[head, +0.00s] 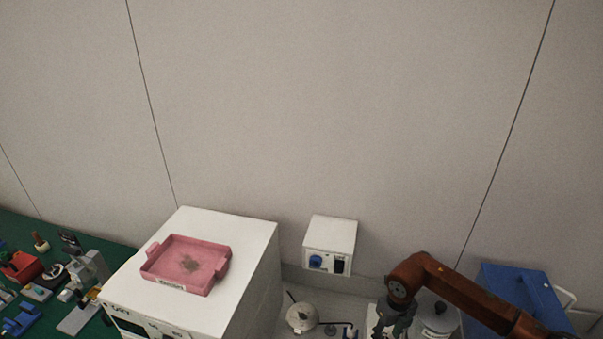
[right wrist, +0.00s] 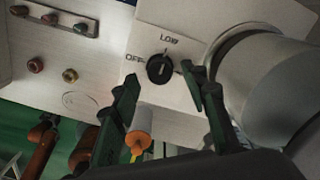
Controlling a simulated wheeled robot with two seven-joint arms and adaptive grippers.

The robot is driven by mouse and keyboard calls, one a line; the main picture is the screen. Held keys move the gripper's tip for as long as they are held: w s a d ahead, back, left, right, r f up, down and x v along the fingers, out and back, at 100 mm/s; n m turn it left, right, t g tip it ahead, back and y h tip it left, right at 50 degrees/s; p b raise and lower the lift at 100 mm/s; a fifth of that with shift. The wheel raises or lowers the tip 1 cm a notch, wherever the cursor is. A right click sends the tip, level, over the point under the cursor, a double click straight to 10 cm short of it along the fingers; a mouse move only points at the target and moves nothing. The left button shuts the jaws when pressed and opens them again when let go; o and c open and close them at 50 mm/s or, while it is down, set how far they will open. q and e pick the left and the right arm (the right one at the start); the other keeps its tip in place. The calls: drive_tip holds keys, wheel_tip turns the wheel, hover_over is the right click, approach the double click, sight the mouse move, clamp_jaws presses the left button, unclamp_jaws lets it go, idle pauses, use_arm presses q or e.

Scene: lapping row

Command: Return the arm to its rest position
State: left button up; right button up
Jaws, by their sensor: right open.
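My right arm comes in from the right in the head view, orange-brown, with its dark right gripper (head: 392,318) pointing down near the bottom edge. In the right wrist view the two dark fingers of the right gripper (right wrist: 165,95) are spread apart with nothing between them. Beyond them is a white panel with a black rotary knob (right wrist: 160,69), marked OFF and LOW. The fingers appear apart from the knob, though the exact gap cannot be told. My left gripper is not in view.
A pink tray (head: 187,264) lies on a white cabinet (head: 245,247) at left. A small white box (head: 330,244) stands by the wall. A blue case (head: 522,300) is at right, near my arm. In the wrist view, a large grey cylinder (right wrist: 265,85) is close to the right finger.

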wheel_tip(320, 180, down, 2)
drive_tip(key=shift+f, duration=0.35)
drive_tip(key=n+p, duration=0.1)
drive_tip(key=n, duration=0.3)
drive_tip(key=shift+r, duration=0.15)
drive_tip(key=n+p, duration=0.1)
drive_tip(key=n, duration=0.2)
drive_tip(key=n+p, duration=0.3)
drive_tip(key=n, duration=0.2)
drive_tip(key=shift+n+p, duration=0.3)
drive_tip(key=n+p, duration=0.4)
drive_tip(key=n, duration=0.1)
drive_tip(key=shift+r+b, duration=0.3)
drive_tip(key=shift+r, duration=0.35)
